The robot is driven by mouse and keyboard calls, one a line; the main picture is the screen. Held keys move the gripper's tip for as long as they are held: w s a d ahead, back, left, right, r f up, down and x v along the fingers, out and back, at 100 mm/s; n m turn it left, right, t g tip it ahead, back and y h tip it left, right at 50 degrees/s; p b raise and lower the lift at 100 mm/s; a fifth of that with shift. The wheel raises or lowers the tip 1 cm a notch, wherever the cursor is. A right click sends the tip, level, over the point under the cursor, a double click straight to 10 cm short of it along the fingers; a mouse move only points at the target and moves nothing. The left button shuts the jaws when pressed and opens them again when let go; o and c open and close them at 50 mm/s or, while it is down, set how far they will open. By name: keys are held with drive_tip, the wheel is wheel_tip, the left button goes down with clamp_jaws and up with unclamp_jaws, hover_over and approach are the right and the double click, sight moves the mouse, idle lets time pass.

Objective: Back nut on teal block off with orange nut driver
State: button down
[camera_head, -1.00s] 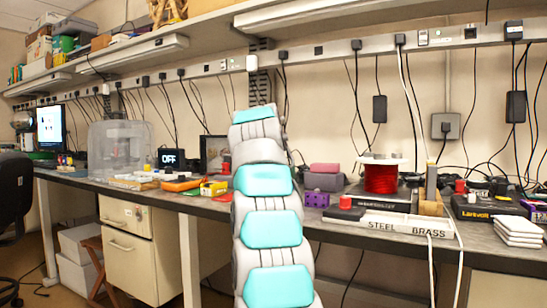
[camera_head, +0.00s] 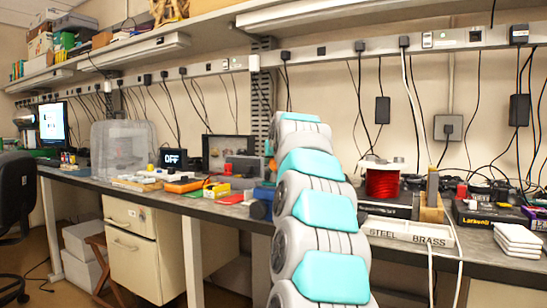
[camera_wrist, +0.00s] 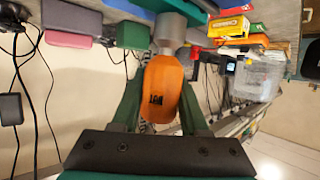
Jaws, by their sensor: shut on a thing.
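My gripper (camera_wrist: 160,98) is shut on the orange handle of the nut driver (camera_wrist: 161,92) in the wrist view. The driver's grey metal part (camera_wrist: 170,30) points away from my gripper toward the bench items at the top of that view. A dark teal surface (camera_wrist: 172,6) shows beside its far end; I cannot tell whether it is the teal block, or whether the driver touches it. No nut can be made out. In the head view my arm hides the gripper and the driver.
A purple box (camera_wrist: 80,17) and a pink block (camera_wrist: 68,39) lie near the driver. A yellow box (camera_wrist: 229,27) is on its other side. On the bench (camera_head: 160,191) stand a clear enclosure (camera_head: 122,150), a red wire spool (camera_head: 382,182) and a steel/brass tray (camera_head: 408,231).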

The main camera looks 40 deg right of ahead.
drive_tip(key=shift+s+d, duration=0.3)
drive_tip(key=shift+d, duration=0.05)
drive_tip(key=shift+d+f+n+t+y, duration=0.15)
drive_tip(key=shift+n+t+y, duration=0.15)
drive_tip(key=shift+n+y, duration=0.4)
drive_tip(key=shift+c, duration=2)
unclamp_jaws()
drive_tip(key=shift+w+a, duration=0.1)
drive_tip(key=shift+a, duration=0.1)
